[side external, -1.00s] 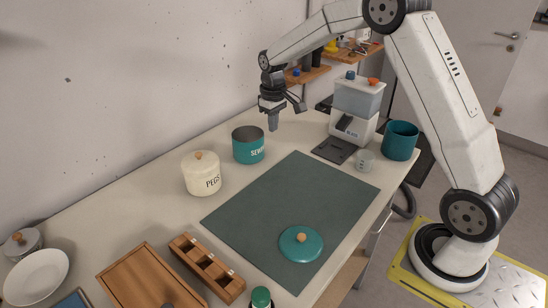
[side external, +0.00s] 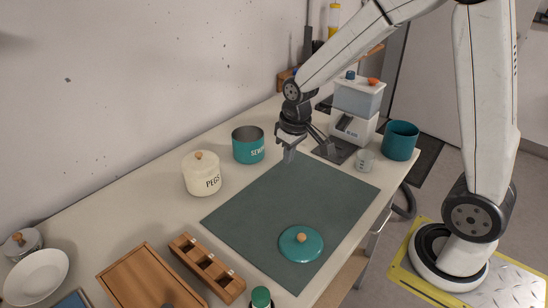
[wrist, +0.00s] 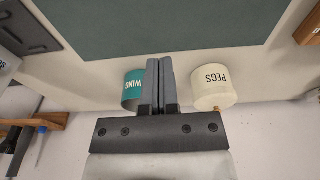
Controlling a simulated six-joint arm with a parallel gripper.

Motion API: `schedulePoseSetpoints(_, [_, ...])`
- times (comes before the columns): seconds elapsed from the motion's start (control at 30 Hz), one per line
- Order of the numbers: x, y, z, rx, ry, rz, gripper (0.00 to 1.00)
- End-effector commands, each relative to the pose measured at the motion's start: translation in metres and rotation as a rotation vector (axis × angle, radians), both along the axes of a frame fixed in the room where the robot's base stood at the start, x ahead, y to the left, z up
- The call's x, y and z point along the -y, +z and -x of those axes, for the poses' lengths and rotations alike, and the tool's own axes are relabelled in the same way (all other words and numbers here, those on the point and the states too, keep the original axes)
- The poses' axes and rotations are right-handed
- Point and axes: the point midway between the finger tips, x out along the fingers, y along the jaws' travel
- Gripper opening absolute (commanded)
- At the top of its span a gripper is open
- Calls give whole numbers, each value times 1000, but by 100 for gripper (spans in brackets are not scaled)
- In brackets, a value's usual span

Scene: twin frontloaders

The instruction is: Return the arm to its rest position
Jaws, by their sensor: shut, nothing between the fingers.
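My gripper (side external: 289,154) is shut and empty. In the side external view it hangs above the back edge of the dark green mat (side external: 270,205), to the right of the open teal sewing canister (side external: 248,145). In the wrist view my gripper's fingers (wrist: 160,62) are together and point towards the mat (wrist: 150,25). The teal canister (wrist: 132,88) shows left of the fingers there, and the cream PEGS canister (wrist: 214,86) shows right of them.
A teal lid (side external: 300,245) lies on the mat's front part. The lidded PEGS canister (side external: 202,175) stands at the wall side. A white appliance (side external: 354,108), a small cup (side external: 365,161) and a teal pot (side external: 400,141) stand at the right. A wooden compartment box (side external: 207,268) lies in front.

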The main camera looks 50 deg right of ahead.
Motion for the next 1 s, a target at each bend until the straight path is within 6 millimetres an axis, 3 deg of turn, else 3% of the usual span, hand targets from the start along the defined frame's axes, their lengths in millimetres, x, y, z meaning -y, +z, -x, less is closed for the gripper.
schedulePoseSetpoints(0.2, [-21,-6,50,47,4,-4,0])
schedulePoseSetpoints(0.43, [-32,-14,90,82,3,-10,0])
schedulePoseSetpoints(0.63, [-35,-17,102,93,2,-13,0])
schedulePoseSetpoints(1.0, [-35,-17,102,93,2,-13,0])
